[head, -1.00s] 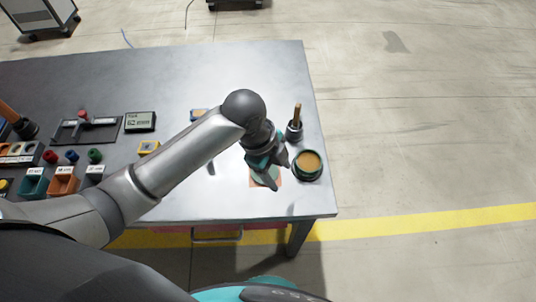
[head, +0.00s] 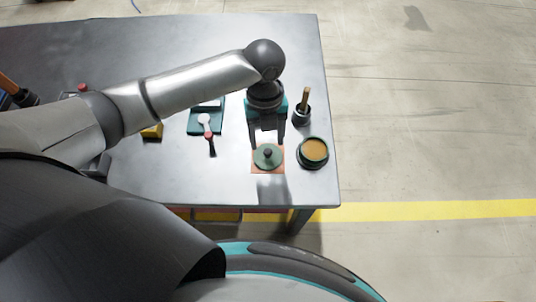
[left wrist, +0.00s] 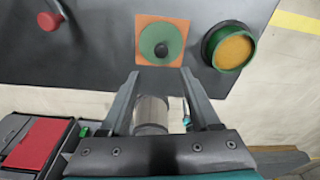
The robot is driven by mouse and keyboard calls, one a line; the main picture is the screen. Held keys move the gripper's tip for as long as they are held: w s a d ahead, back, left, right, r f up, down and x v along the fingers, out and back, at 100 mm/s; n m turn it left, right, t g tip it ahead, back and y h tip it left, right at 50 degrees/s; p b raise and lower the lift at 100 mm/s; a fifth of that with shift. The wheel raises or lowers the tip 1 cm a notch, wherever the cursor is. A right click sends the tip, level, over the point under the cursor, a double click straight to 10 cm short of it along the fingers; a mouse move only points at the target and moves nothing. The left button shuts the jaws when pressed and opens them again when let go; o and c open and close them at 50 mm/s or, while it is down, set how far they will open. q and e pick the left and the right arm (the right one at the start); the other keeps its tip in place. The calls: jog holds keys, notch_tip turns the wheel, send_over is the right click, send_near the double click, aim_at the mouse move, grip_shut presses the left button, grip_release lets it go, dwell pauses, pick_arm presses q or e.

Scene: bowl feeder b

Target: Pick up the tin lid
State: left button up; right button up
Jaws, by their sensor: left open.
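The tin lid (head: 268,157) is a green disc with a dark knob in its middle. It lies on an orange square mat (head: 257,171) near the right front corner of the table. In the left wrist view the lid (left wrist: 163,43) lies beyond the fingertips, near the top centre. My left gripper (head: 266,140) is open and empty, with its fingers just behind the lid in the head view; it also shows in the left wrist view (left wrist: 159,75). The green tin (head: 313,153) stands open to the right of the lid, with tan contents. My right gripper is not in view.
A dark cup (head: 301,117) with a wooden-handled tool stands behind the tin. A teal tray (head: 206,120) with a white spoon-like tool on it lies to the left. The table's right and front edges are close to the lid.

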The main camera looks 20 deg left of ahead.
aim_at(267, 151)
pick_arm(q)
jog(key=shift+w+f+b, duration=0.2)
jog(key=shift+f+b, duration=0.1)
jog(key=shift+f, duration=1.4)
jog(key=shift+w+f+b, duration=0.15)
jog(key=shift+f+b, duration=0.1)
jog(key=shift+f, duration=1.45)
grip_shut()
